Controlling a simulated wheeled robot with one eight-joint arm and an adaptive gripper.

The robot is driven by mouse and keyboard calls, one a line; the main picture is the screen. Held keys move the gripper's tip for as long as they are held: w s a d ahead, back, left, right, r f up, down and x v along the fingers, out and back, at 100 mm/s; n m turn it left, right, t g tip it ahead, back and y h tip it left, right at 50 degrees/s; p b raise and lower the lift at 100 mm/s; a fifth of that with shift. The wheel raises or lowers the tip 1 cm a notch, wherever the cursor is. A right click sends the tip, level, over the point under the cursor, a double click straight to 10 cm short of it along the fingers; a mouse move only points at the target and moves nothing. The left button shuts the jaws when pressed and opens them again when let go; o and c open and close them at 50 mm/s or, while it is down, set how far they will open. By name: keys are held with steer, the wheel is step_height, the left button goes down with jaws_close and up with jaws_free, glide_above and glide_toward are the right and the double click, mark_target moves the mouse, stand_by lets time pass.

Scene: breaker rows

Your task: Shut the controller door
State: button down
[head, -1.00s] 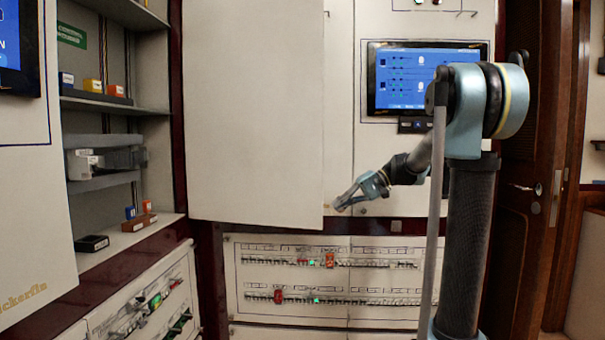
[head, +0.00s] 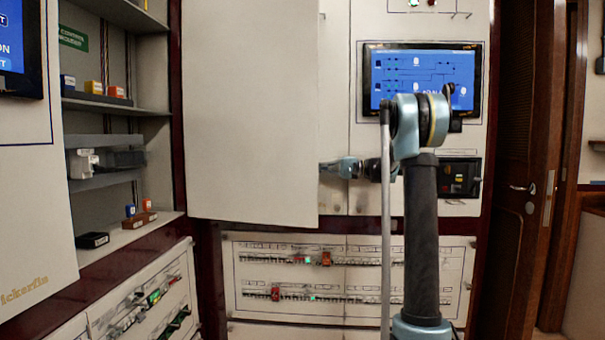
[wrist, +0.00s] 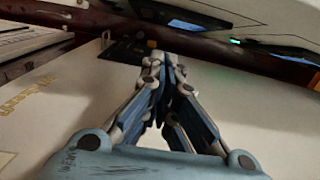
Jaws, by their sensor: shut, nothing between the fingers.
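The controller door, a large plain white panel (head: 250,110), stands wide open beside the open shelf cabinet (head: 122,185) and in front of part of the back wall. My gripper (head: 325,168) is at the door's right free edge, and its tip seems partly hidden behind that edge. In the wrist view my gripper (wrist: 165,62) is shut and empty. Its fingers point over a pale panel with gold lettering, which looks like the door's outer face (wrist: 60,125). I cannot tell whether the fingers touch it.
The cabinet shelves hold small coloured modules (head: 93,87). A lettered white panel with a screen stands at far left (head: 25,200). Behind my arm are a wall screen (head: 420,75) and a black panel (head: 460,177). Breaker rows (head: 290,275) lie below.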

steer(key=shift+s+a, duration=0.75)
steer(key=shift+a, duration=0.9)
steer(key=shift+s+a, duration=0.8)
steer(key=shift+a, duration=0.8)
steer(key=shift+s+a, duration=0.75)
steer(key=shift+a, duration=0.9)
steer(key=shift+s, duration=0.15)
